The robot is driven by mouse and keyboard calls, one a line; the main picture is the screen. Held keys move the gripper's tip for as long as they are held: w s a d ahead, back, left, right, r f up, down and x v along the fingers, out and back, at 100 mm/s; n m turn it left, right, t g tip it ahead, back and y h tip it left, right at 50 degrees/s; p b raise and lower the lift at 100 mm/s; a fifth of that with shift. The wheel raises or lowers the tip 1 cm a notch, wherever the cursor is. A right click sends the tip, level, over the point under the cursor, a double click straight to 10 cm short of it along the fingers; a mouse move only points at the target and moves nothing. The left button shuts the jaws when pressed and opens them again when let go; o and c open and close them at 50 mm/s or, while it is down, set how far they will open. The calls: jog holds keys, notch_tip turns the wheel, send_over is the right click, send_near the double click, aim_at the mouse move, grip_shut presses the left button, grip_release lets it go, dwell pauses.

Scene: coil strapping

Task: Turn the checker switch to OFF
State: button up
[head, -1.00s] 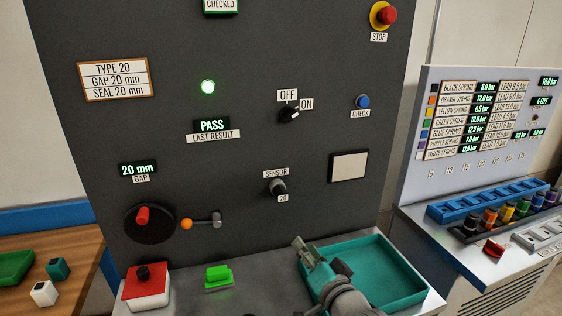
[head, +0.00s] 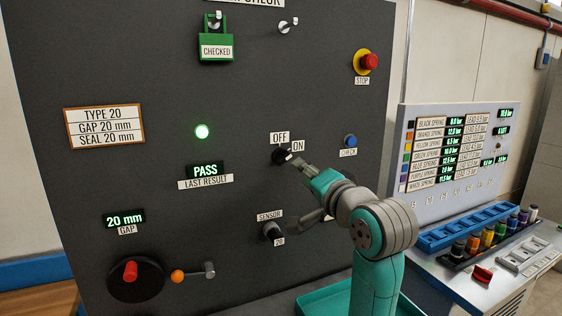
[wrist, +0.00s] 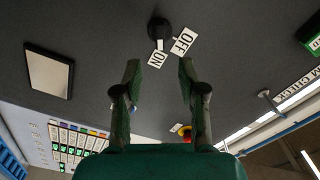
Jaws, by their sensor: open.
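The checker switch (head: 280,156) is a small black rotary knob on the dark panel. Its white pointer mark faces the ON label (head: 298,146); the OFF label (head: 279,137) sits above the knob. My gripper (head: 300,165) is just right of the knob in the head view, its arm reaching up from the lower right. In the wrist view, my gripper's (wrist: 160,68) two fingers are spread and empty. The knob (wrist: 158,27) is beyond the fingertips there, roughly in line with the gap between them, with no contact visible.
The SENSOR knob (head: 272,231) is below the switch, close to my arm. The blue CHECK button (head: 350,141) and red STOP button (head: 369,62) are to the right. A green padlock tagged CHECKED (head: 216,48) hangs above. The PASS display (head: 206,170) is at left.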

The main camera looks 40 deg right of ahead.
aim_at(285, 160)
jog(key=x, duration=1)
jog(key=shift+w+d+f, duration=0.1)
jog(key=shift+w, duration=0.2)
grip_shut()
